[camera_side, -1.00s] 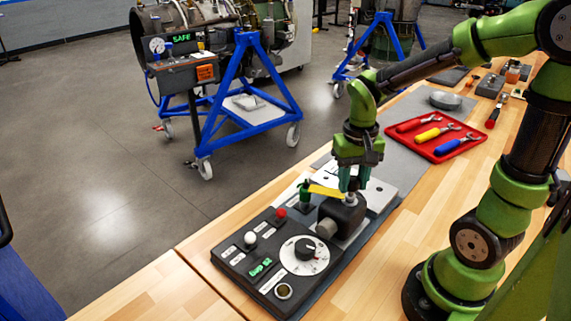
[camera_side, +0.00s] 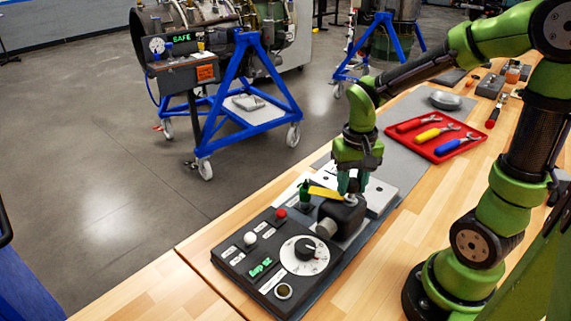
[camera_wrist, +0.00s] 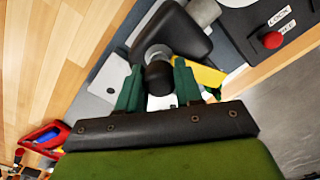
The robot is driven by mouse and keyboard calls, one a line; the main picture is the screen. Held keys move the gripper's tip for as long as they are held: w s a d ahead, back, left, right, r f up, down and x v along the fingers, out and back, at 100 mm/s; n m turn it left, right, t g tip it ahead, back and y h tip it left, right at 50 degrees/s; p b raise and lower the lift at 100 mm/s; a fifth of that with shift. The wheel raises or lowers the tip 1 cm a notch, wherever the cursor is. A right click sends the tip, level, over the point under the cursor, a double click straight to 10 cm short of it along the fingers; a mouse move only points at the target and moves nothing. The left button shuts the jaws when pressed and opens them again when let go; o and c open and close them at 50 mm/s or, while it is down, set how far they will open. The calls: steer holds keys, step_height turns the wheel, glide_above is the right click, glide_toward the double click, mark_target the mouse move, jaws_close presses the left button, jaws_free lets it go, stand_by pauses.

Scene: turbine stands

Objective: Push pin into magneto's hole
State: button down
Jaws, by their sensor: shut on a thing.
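The magneto (camera_side: 343,214) is a black block with a grey cylinder at its front, on a light plate on the bench. It also shows at the top of the wrist view (camera_wrist: 178,32). My gripper (camera_side: 349,188) is directly above it, pointing down. In the wrist view my gripper's green fingers (camera_wrist: 158,85) are shut on the pin's dark head (camera_wrist: 158,77). A yellow tag (camera_side: 325,193) sticks out to the left beside the pin. A metal ring (camera_wrist: 158,54) shows between the pin head and the magneto. The hole and the pin's tip are hidden, so depth cannot be told.
A control panel (camera_side: 239,257) with a dial, a red knob (camera_side: 280,213) and a white knob stands in front of the magneto. A red tray (camera_side: 465,150) of pliers lies behind right. Bare wood is free to the right of the magneto.

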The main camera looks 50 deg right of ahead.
steer(key=shift+s+a+f, duration=0.1)
steer(key=shift+s+f, duration=0.05)
steer(key=shift+f, duration=0.1)
steer(key=c, duration=0.5)
jaws_free()
steer(key=shift+r, duration=0.1)
steer(key=shift+r, duration=0.15)
steer(key=shift+r, duration=3.4)
steer(key=shift+w+f, duration=0.15)
steer(key=shift+w, duration=0.1)
steer(key=shift+a+n+t, duration=0.3)
steer(key=shift+n+t, duration=0.1)
steer(key=s+a+r+n+t+y, duration=0.2)
steer(key=s+a+r+t, duration=0.1)
steer(key=a+r+t, duration=0.2)
steer(key=shift+s+a+r+n+t, duration=0.2)
steer(key=shift+a+r+n+t, duration=0.3)
steer(key=shift+a, duration=0.5)
